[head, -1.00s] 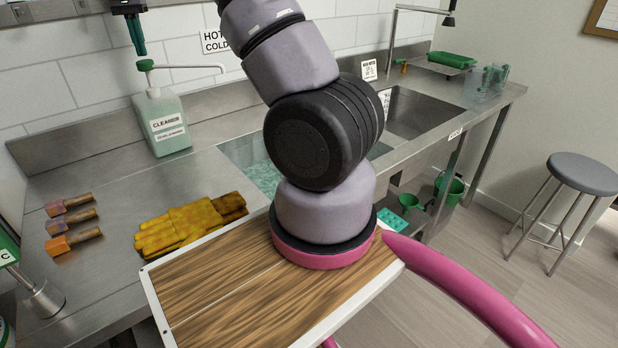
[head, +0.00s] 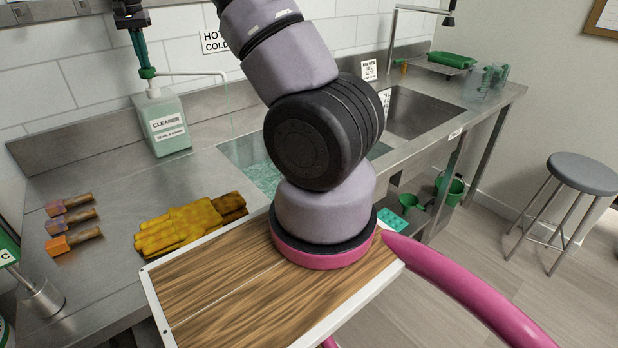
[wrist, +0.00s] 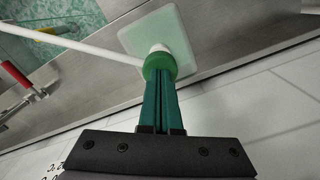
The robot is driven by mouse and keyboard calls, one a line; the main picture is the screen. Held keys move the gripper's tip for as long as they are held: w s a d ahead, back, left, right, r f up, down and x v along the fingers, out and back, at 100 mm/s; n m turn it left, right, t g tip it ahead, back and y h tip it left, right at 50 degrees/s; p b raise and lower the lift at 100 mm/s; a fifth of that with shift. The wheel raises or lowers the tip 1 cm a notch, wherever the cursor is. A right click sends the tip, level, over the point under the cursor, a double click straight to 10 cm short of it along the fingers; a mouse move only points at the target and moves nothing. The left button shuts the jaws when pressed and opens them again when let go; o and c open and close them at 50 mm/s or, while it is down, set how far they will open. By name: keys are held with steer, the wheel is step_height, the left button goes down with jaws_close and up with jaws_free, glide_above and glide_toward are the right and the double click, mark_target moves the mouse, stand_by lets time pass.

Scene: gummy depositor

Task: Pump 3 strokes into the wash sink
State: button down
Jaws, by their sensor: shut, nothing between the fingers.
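The cleaner bottle (head: 165,128) stands upright on the steel counter, left of the wash sink. Its green pump head (head: 147,73) has a long white spout (head: 190,74) reaching right over the sink. A thin pale stream falls from the spout tip towards the wash sink (head: 245,160), which holds greenish water. My gripper (head: 144,62) is shut and empty, its green fingers pointing down onto the pump head and touching it. In the wrist view the shut fingers (wrist: 160,85) meet the round green pump head (wrist: 160,67), with the bottle (wrist: 172,35) below.
Yellow gloves (head: 185,226) lie on the counter in front of the bottle. Several wooden-handled brushes (head: 72,222) lie at the left. A second basin (head: 418,112) is further right. My arm hides part of the wash sink.

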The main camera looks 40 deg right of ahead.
steer(key=shift+r, duration=1.85)
steer(key=shift+f, duration=0.1)
steer(key=shift+f, duration=1.85)
steer(key=shift+r, duration=1.9)
step_height(320, 180, up, 6)
